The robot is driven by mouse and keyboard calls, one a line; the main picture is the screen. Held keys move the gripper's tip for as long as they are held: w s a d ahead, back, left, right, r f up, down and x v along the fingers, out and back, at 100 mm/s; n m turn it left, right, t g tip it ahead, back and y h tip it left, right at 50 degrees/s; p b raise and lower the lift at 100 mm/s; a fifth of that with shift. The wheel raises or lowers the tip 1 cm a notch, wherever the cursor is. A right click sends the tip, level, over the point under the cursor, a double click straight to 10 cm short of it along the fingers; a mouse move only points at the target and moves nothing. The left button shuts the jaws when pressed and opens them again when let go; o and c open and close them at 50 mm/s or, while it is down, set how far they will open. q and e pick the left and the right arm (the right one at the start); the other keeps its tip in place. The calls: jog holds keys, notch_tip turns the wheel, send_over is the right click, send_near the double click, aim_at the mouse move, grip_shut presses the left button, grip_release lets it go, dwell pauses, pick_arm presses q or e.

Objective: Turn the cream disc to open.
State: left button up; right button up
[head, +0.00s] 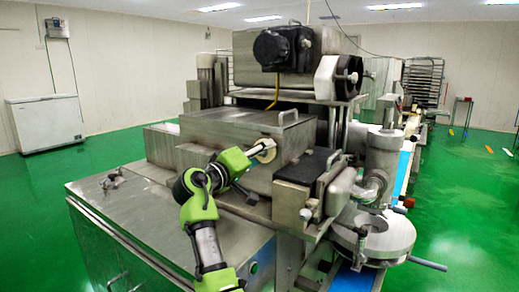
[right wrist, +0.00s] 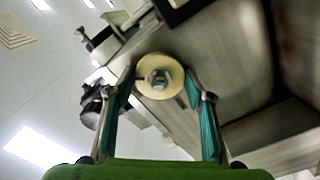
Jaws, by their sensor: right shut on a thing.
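The cream disc (head: 266,146) is on the front face of the steel machine box (head: 225,135), below its top handle. It also shows in the right wrist view (right wrist: 147,70), round, with a metal bolt head at its centre. My right gripper (head: 257,152) reaches it from the lower left in the head view. In the right wrist view its two teal-padded fingers (right wrist: 161,84) stand on either side of the disc and are shut on its rim. My left gripper is in neither view.
A black box (head: 307,166) on a steel housing sits right of the disc. A steel cabinet top (head: 125,205) lies at left below my arm. A round steel plate (head: 390,240) is at lower right.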

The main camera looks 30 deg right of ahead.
jog(key=shift+d+r+n+p, duration=0.1)
jog(key=shift+r+n+p, duration=0.05)
jog(key=shift+n+p, duration=1.55)
jog(key=shift+r+n+p, duration=0.1)
jog(key=shift+n+p, duration=1.05)
jog(key=shift+n, duration=0.95)
jog(key=o, duration=1.1)
jog(key=shift+d+f, duration=0.1)
jog(key=shift+f, duration=0.05)
jog(key=v, duration=1.2)
